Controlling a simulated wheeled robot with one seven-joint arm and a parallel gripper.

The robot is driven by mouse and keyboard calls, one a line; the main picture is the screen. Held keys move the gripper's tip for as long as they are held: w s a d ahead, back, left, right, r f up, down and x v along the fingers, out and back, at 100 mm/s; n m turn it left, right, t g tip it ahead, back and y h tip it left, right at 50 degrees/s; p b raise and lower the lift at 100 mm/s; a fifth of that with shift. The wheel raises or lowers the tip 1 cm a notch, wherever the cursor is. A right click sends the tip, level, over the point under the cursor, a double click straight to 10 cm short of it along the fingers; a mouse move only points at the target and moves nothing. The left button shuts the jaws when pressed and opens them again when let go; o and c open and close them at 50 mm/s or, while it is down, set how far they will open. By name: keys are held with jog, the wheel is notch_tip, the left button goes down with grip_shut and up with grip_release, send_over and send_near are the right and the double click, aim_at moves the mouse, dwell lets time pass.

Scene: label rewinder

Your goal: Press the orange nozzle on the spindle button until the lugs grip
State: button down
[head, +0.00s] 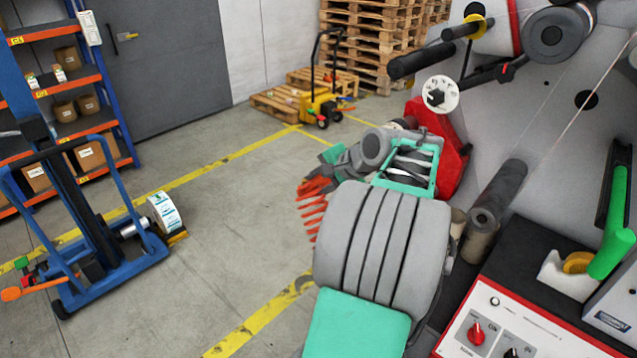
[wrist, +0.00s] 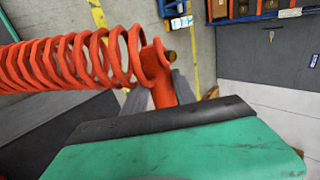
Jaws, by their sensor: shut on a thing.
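My gripper (head: 332,172) shows in the head view at the far end of my arm, over open floor left of the machine. It is shut on an orange tool (head: 317,186), which is mostly hidden by the gripper. An orange coiled hose (head: 313,216) hangs below it. In the wrist view the coiled hose (wrist: 70,58) runs in from the left to an orange fitting (wrist: 160,72). I cannot make out the nozzle's tip. A dark roller or spindle (head: 500,192) sticks out of the machine panel, well right of my gripper and apart from it. No button can be made out on it.
The rewinder panel (head: 570,110) fills the right, with black rollers (head: 415,62) and a red-framed control box (head: 500,325). A blue lift trolley (head: 110,265) carrying a label roll (head: 165,212) stands left. A yellow pallet truck (head: 320,103) is behind. The floor between is clear.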

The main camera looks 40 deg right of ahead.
jog(key=a+b, duration=0.1)
jog(key=a, duration=0.8)
jog(key=shift+s+b, duration=0.15)
jog(key=shift+b, duration=0.15)
dwell(0.4)
jog(key=a+f+b, duration=0.4)
jog(key=a, duration=0.7)
jog(key=shift+s, duration=0.15)
dwell(0.4)
